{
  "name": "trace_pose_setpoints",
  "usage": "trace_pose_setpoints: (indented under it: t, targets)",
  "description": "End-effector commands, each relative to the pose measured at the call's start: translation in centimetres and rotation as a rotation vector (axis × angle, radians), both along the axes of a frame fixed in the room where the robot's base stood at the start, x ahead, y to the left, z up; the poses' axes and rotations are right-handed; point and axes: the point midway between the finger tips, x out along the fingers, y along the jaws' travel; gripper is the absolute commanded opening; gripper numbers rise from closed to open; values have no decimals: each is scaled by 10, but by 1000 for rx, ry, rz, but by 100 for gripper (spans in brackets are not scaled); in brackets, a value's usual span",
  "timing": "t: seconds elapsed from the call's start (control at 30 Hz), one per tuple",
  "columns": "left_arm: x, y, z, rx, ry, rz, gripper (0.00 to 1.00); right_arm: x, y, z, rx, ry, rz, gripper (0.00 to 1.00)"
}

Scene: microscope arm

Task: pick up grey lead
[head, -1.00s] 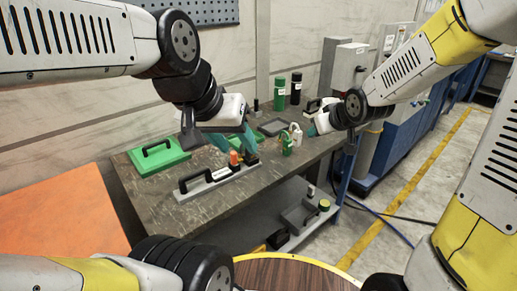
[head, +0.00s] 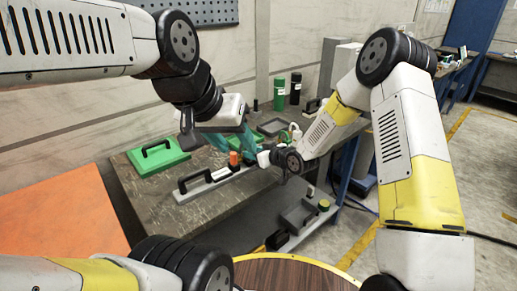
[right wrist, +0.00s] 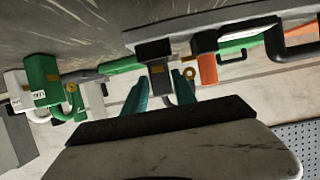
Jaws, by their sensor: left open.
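A grey block with a black end (right wrist: 157,72), which looks like the grey lead, shows in the right wrist view between and beyond my right gripper's teal fingers (right wrist: 159,92). These fingers stand apart; I cannot see contact with it. In the head view my right gripper (head: 264,158) is low over the bench's front edge, its fingers largely hidden. The grey lead cannot be made out there. My left gripper (head: 232,139) is open and empty, its teal fingers above and behind the orange piece (head: 234,159).
A grey plate with a black handle (head: 209,183) lies near the bench front. A green case (head: 158,157) lies behind it. Green and white padlock-like pieces (right wrist: 42,82) hang close by in the right wrist view. A lower shelf holds a grey tray (head: 297,216).

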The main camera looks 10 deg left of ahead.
Motion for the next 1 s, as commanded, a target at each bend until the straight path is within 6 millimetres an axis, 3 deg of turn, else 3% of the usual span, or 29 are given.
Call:
trace_pose_setpoints:
  t: [0.43, 0.73, 0.77, 0.9, 1.0]
  targets:
    - [0, 0, 0, 0, 0, 0, 47, 29, 36, -21, -2, 0, -1, 33]
    - [0, 0, 0, 0, 0, 0, 47, 33, 41, -24, -1, 0, -2, 33]
    - [0, 0, 0, 0, 0, 0, 47, 33, 41, -24, -1, 0, -2, 31]
    - [0, 0, 0, 0, 0, 0, 47, 33, 41, -24, -1, 0, -2, 3]
    - [0, 0, 0, 0, 0, 0, 47, 33, 41, -24, -1, 0, -2, 0]
